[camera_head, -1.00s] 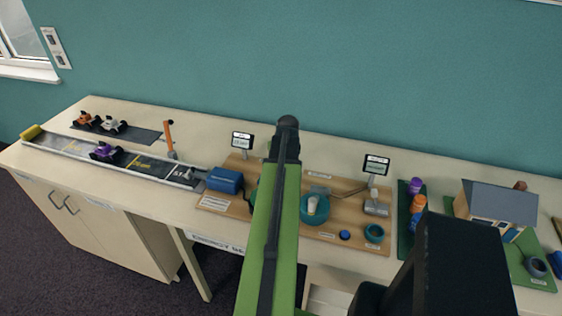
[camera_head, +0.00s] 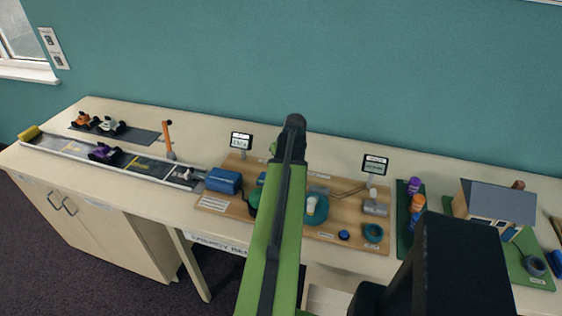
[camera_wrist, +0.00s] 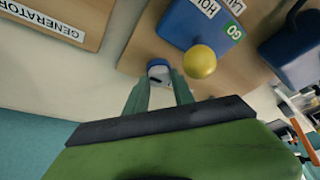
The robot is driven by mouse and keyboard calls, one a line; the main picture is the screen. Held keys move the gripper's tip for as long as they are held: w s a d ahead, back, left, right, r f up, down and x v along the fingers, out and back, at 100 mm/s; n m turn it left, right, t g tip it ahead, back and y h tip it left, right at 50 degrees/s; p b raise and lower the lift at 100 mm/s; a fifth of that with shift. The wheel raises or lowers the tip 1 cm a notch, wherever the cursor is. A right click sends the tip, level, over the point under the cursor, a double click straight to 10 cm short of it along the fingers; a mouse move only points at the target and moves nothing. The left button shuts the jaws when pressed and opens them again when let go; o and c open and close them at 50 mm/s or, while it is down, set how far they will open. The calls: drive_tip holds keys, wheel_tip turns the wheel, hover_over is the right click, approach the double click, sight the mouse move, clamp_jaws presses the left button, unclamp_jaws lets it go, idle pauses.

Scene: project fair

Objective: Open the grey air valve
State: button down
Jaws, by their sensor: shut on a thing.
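In the wrist view, a small grey-white fitting (camera_wrist: 158,66) with a darker part shows on the wooden board, between the teal fingertips of my gripper (camera_wrist: 160,82). It looks like the grey air valve. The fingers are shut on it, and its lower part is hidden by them. A blue box (camera_wrist: 188,22) with HOLD and GO labels and a yellow ball knob (camera_wrist: 199,61) stands right beside the gripper. In the head view, my green arm hides the valve and my gripper.
A wooden board (camera_head: 225,208) bears a blue box (camera_head: 223,180), small displays and a teal dish (camera_head: 373,233). A toy car track (camera_head: 140,163) lies to the left. A model house (camera_head: 495,205) stands to the right. A GENERATOR label (camera_wrist: 48,24) shows in the wrist view.

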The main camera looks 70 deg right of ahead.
drive_tip(key=c, duration=1.1)
unclamp_jaws()
drive_tip(key=shift+r, duration=0.1)
drive_tip(key=p+v, duration=1.6)
drive_tip(key=v, duration=0.1)
drive_tip(key=shift+s+r, duration=0.1)
